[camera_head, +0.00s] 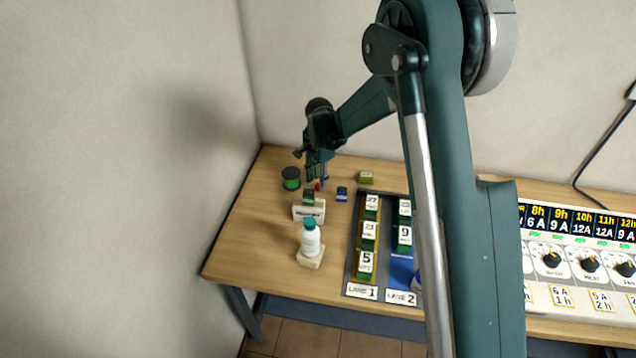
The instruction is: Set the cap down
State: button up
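My gripper (317,181) is at the back left of the table, pointing down. A small red cap (317,187) shows between its fingertips, and the fingers look closed on it. The cap is tiny in this view and partly hidden by the fingers. I cannot tell whether its underside touches the table. A white bottle (310,241) with a teal lid stands upright on a pale block nearer the front.
A black and green spool (291,179) is left of my gripper, a blue block (342,194) right of it. A labelled white holder (309,212) with a green block is just in front. The lane tray (352,271) holds several green blocks; a charger panel (572,262) stands right.

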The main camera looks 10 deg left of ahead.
notch_tip(320, 180, up, 10)
dwell(0.5)
dwell(0.6)
jog(key=shift+d, duration=0.15)
jog(key=s+d+r+n+t, duration=0.2)
jog(key=s+d+r, duration=0.5)
jog(key=d+r, duration=0.35)
jog(key=s+d+r+n+t, duration=0.1)
jog(key=s+d+r+n, duration=0.1)
jog(key=s+d+r, duration=0.65)
jog(key=s+d+n+t, duration=0.4)
jog(key=s+d+n, duration=0.1)
jog(key=s+d, duration=1.4)
jog(key=shift+s+d+r, duration=0.15)
jog(key=shift+s+r, duration=0.3)
jog(key=shift+s, duration=1.5)
